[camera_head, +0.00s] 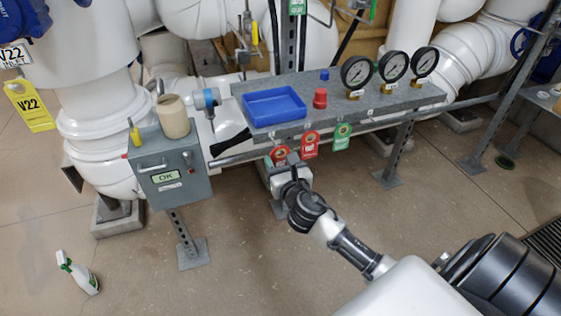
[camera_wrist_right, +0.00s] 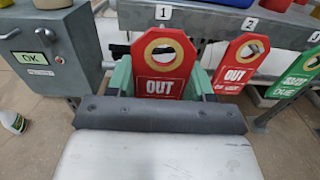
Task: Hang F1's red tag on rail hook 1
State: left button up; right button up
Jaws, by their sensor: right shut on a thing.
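My right gripper (camera_head: 286,168) is shut on a red tag (camera_head: 278,155), just below the front rail of the shelf. In the right wrist view the tag (camera_wrist_right: 160,72) reads "OUT" and stands upright between the green finger pads of the gripper (camera_wrist_right: 162,88). Its round hole is straight below the label 1 (camera_wrist_right: 163,13). I cannot tell whether the hole is around hook 1, as the hook itself does not show clearly. My left gripper is not in view.
A second red tag (camera_head: 310,144) hangs at label 2 and a green tag (camera_head: 343,137) hangs right of it. A grey box reading OK (camera_head: 167,178) stands to the left. The shelf carries a blue tray (camera_head: 274,117) and gauges (camera_head: 393,66). A spray bottle (camera_head: 78,273) lies on the floor.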

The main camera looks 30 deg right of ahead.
jog(key=shift+w, duration=0.25)
jog(key=shift+w+d, duration=0.1)
jog(key=shift+w, duration=0.1)
jog(key=shift+p, duration=0.35)
dwell(0.5)
jog(key=shift+w, duration=0.35)
jog(key=shift+w+d, duration=0.2)
jog(key=shift+w, duration=0.4)
jog(key=shift+w+d, duration=0.15)
jog(key=shift+w, duration=0.35)
dwell(0.5)
jog(key=shift+f, duration=0.45)
dwell(0.4)
dwell(0.3)
